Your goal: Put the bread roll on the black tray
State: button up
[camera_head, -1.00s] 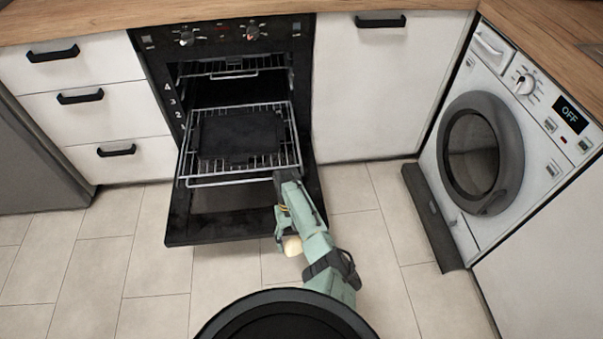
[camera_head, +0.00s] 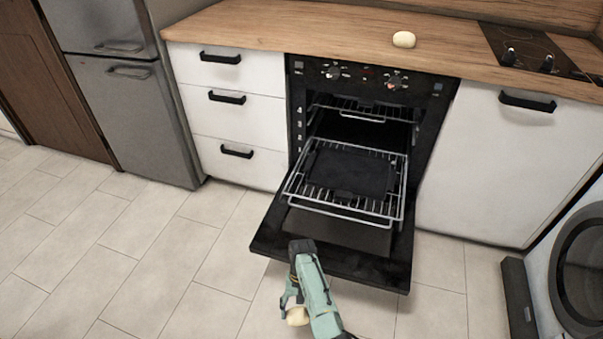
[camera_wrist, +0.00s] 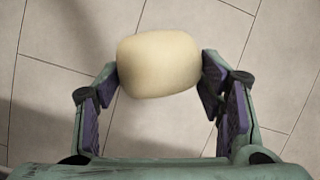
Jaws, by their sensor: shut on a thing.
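A pale bread roll (camera_wrist: 158,64) is held between the fingers of my gripper (camera_wrist: 160,82), with the floor behind it in the wrist view. In the head view my gripper (camera_head: 293,304) hangs low over the floor in front of the open oven door, and the roll (camera_head: 297,316) shows at its fingers. The black tray (camera_head: 352,171) lies flat on the pulled-out oven rack, and its visible top is bare. The gripper is apart from the tray, nearer to me and lower in the picture. A second pale roll (camera_head: 404,39) lies on the wooden worktop.
The oven door (camera_head: 335,256) is folded down below the wire rack (camera_head: 394,205). White drawers (camera_head: 230,120) stand left of the oven, and a white cupboard (camera_head: 485,170) stands right. A washing machine (camera_head: 575,265) is at the far right. The tiled floor at left is clear.

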aim_at(333, 170)
jog(key=l+u, duration=0.15)
jog(key=u, duration=1.1)
jog(key=l, duration=0.5)
jog(key=k+l+u, duration=0.1)
jog(key=l, duration=0.4)
